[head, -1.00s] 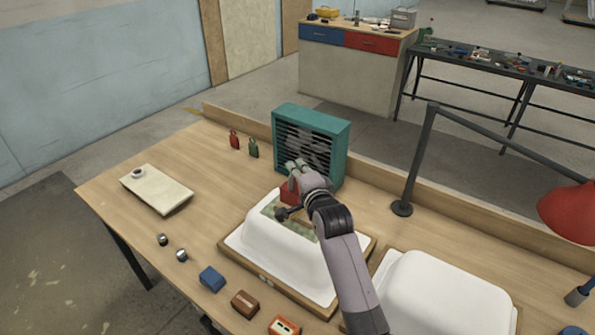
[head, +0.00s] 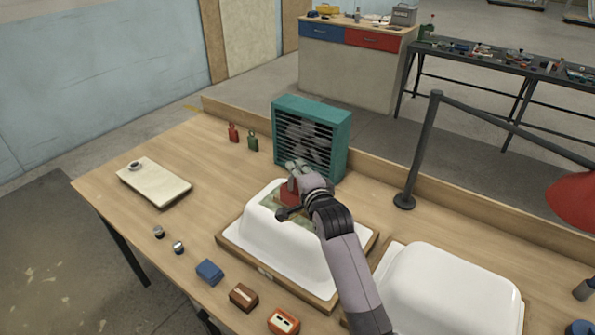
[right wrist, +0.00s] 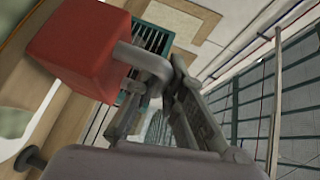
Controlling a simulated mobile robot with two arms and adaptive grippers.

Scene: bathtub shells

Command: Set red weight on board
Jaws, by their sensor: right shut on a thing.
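The red weight (right wrist: 80,45) is a red block with a grey loop handle. It fills the upper left of the right wrist view, and part of it shows in the head view (head: 289,192). My right gripper (head: 297,172) is shut on its handle, over the left white tub shell. Whether the block touches the shell is unclear. A flat cream board (head: 155,187) lies at the table's left with a small round ring-like thing at its far end. My left gripper is out of view.
The left tub shell (head: 262,243) has a greenish patch on top. Another tub shell (head: 450,290) stands at right. A teal fan (head: 312,140) stands behind. Small red (head: 233,133) and green (head: 252,142) things stand near the back ledge. Several small blocks line the front. Table between board and fan is clear.

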